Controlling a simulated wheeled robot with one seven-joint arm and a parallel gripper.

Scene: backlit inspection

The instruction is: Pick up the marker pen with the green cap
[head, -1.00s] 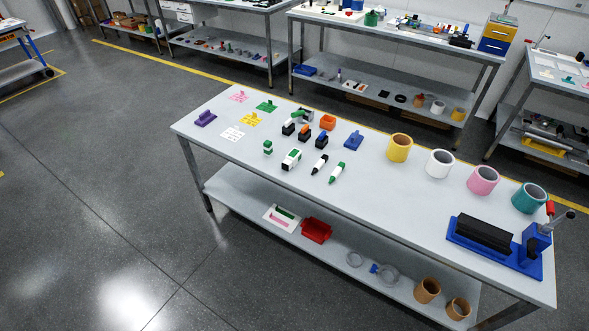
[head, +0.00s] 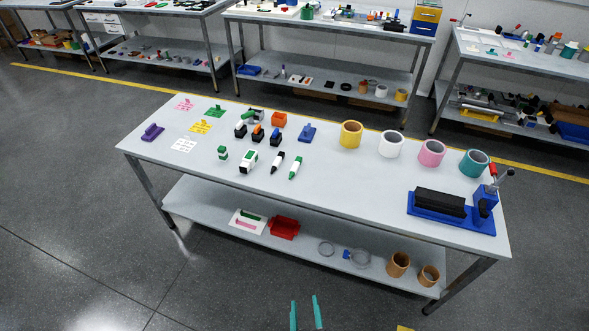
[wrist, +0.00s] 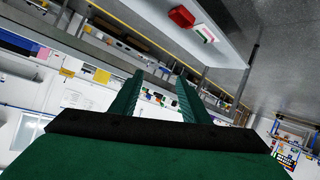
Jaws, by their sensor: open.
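The green-and-white marker pen (head: 295,167) lies on the grey worktable (head: 340,193) in the head view, near its front edge. A black-and-white marker (head: 277,162) lies just left of it, apart from it. My gripper (head: 305,312) shows as two teal fingers at the bottom of the head view, in front of the table and well away from the pen. In the wrist view my gripper (wrist: 160,73) is open, with nothing between its fingers. I cannot make out the pen in the wrist view.
A white-and-green object (head: 249,161) and a small green item (head: 223,153) stand left of the markers. Tape rolls (head: 391,144) and a blue fixture (head: 452,211) occupy the right side. A red bin (head: 284,228) sits on the lower shelf. Floor in front is clear.

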